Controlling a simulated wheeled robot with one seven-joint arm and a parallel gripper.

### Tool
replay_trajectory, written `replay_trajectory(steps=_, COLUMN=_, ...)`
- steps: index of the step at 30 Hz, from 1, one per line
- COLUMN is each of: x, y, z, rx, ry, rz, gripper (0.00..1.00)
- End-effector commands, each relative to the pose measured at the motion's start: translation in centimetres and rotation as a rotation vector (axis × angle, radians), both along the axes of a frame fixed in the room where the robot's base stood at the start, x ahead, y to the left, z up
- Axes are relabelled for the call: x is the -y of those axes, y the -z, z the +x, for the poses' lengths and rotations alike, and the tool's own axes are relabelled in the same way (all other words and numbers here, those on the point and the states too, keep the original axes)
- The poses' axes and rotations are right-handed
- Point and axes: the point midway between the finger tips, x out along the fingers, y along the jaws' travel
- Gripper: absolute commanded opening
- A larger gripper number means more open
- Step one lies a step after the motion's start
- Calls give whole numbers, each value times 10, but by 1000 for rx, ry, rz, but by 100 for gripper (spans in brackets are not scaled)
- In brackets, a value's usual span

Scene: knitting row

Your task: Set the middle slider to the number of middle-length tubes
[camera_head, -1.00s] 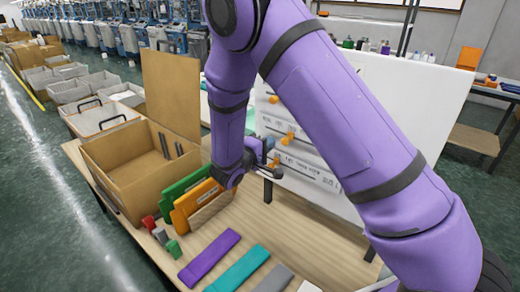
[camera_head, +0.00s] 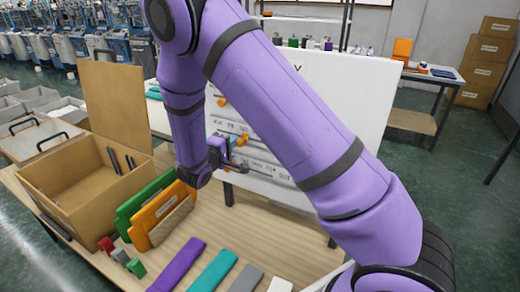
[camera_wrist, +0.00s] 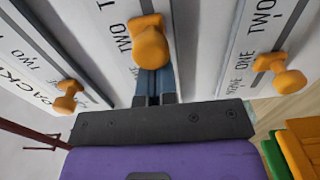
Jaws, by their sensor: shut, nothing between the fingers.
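A white panel (camera_head: 330,110) stands on the table with slider tracks bearing orange knobs. In the wrist view, the middle slider's knob (camera_wrist: 150,45) is straight ahead of my gripper (camera_wrist: 155,82), whose blue fingers are shut with nothing between them. The fingertips overlap the knob's lower edge; I cannot tell whether they touch it. The left knob (camera_wrist: 68,97) and right knob (camera_wrist: 280,72) sit on separate tracks. Printed number words beside the tracks are partly cut off. In the head view my gripper (camera_head: 236,160) is at the panel. I cannot identify the tubes or their lengths for certain.
An open cardboard box (camera_head: 75,190) holding dark upright strips stands at left. Green (camera_head: 140,200) and orange (camera_head: 165,212) boards lean beside it. Purple (camera_head: 178,262), teal (camera_head: 214,270) and grey flat bars lie on the table front. Small bottles stand on a shelf behind the panel.

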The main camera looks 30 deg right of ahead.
Motion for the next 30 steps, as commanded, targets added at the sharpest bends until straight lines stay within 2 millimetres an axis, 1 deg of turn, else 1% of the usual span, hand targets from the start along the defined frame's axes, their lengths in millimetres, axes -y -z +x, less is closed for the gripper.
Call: replay_trajectory(steps=30, x=22, y=0, z=-33, rx=0, ry=0, rz=0, gripper=0)
